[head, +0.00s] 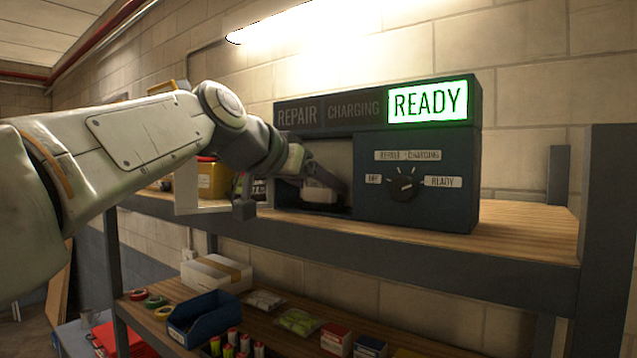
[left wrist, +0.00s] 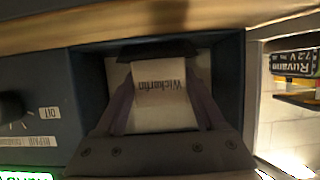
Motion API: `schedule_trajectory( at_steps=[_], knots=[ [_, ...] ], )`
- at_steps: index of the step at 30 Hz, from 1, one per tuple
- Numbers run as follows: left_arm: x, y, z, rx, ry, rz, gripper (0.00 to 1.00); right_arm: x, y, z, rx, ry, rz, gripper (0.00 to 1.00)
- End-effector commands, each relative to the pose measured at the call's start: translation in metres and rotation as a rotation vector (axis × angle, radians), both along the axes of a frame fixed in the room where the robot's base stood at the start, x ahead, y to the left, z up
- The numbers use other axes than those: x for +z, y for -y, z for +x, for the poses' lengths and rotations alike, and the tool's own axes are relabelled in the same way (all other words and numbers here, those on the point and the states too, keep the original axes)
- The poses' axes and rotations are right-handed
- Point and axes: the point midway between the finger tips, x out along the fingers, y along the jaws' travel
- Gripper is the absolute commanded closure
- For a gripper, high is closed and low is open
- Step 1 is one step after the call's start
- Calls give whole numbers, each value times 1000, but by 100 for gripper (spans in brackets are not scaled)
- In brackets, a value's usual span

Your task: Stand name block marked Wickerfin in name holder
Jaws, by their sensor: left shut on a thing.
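The white name block (left wrist: 160,98) carries the word Wickerfin, which reads upside down in the left wrist view. My left gripper (left wrist: 160,88) is shut on it, one finger along each side. In the head view the block (head: 321,194) and my left gripper (head: 319,186) are inside the open recess at the left of the dark sign unit (head: 440,205). A dark piece (left wrist: 158,48) lies at the block's far end in the recess; I cannot tell whether it is the name holder or whether the block is seated in it. My right gripper is not in view.
The sign unit stands on a wooden shelf (head: 520,228) with its READY panel (head: 428,101) lit green and a knob (head: 403,187) below. A labelled Ruvano pack (left wrist: 293,63) is beside the recess. A blue bin (head: 205,318) and small boxes are on the lower shelf.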

Motion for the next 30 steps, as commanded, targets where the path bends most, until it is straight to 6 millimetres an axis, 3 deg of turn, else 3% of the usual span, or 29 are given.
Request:
schedule_trajectory(
  at_steps=[6, 7, 9, 20, 30],
  knots=[
    [-1, 0, 0, 0, 1, -1, 84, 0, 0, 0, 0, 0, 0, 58],
    [-1, 0, 0, 0, 0, 0, 21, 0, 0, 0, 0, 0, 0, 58],
    [-1, 0, 0, 0, 0, 0, 0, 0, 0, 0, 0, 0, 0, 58],
    [2, -6, -8, 1, 2, 0, 0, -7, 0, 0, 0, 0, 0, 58],
    [27, -44, -59, 4, 4, -1, 0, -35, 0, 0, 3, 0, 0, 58]
  ],
)
